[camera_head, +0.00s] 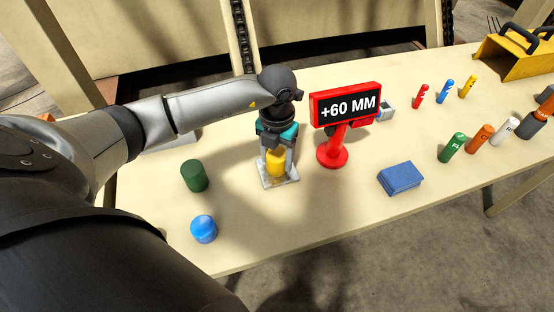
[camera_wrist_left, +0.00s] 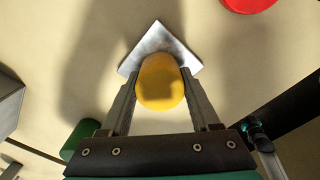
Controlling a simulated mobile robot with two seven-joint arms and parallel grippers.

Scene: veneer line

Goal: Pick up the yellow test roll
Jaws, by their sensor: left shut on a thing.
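The yellow test roll (camera_head: 276,160) stands upright on a square metal plate (camera_head: 266,181) on the table. My left gripper (camera_head: 277,166) reaches down over it from above, with a finger on each side. In the left wrist view the yellow roll (camera_wrist_left: 160,82) sits between the two fingers, and the left gripper (camera_wrist_left: 160,90) is shut on it. The metal plate (camera_wrist_left: 160,42) shows beyond the roll. I cannot tell whether the roll is clear of the plate. My right gripper is not in view.
A red sign reading +60 MM (camera_head: 347,105) stands just right of the gripper. A green cylinder (camera_head: 194,176) and a blue one (camera_head: 204,229) stand to the left. A blue block (camera_head: 400,178) and several coloured cylinders are to the right.

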